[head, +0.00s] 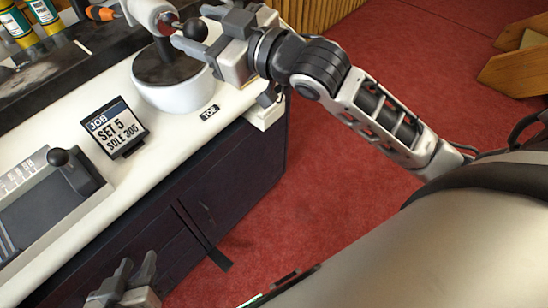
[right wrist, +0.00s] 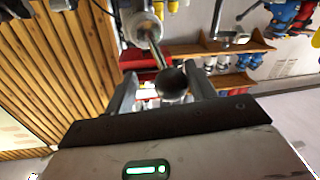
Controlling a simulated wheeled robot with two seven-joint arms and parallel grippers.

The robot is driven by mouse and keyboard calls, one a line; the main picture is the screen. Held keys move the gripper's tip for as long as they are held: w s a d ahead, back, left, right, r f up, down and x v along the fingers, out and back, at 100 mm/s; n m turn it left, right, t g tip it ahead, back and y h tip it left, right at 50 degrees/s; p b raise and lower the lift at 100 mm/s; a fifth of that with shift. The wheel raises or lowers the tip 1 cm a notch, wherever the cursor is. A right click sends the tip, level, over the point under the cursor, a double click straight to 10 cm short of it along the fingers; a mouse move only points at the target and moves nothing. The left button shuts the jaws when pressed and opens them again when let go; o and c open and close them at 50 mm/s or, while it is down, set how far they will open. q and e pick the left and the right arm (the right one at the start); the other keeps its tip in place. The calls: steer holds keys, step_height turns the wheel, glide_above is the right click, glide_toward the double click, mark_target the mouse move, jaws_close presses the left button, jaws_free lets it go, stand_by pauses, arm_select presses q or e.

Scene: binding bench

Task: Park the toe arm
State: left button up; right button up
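The toe arm shows as a pale arm (head: 150,9) with a dark ball knob (head: 194,29), above a white round base (head: 185,92) beside the TOE label (head: 209,112). My right gripper (head: 190,27) is at the knob, its fingers open on either side. In the right wrist view the ball knob (right wrist: 172,84) lies between my right gripper's fingers (right wrist: 161,88), with a clear gap on the left and the right finger close; contact there cannot be told. My left gripper (head: 138,262) is open and empty, low at the front of the bench.
A JOB card (head: 114,128) reading SET 5, SOLE 306 stands on the pale bench top (head: 80,105). A slotted panel with a dark knob lever (head: 59,157) is at left. Bottles (head: 42,12) stand at the back left. Red floor (head: 310,190) lies open beyond the bench.

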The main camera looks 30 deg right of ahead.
steer(key=w+d+p+v, duration=0.1)
steer(key=p+v, duration=0.4)
steer(key=v, duration=1.1)
step_height(320, 180, down, 13)
steer(key=d+m+g+h, duration=0.2)
steer(key=d+m+h, duration=0.1)
steer(key=m+h, duration=0.15)
steer(key=s+a+f+g+h, duration=0.1)
steer(key=s+a+f+g, duration=0.1)
steer(key=a+f, duration=0.5)
steer(key=shift+s+a+f+m+g+p, duration=0.4)
steer(key=shift+s+f, duration=0.35)
steer(key=shift+f, duration=1.05)
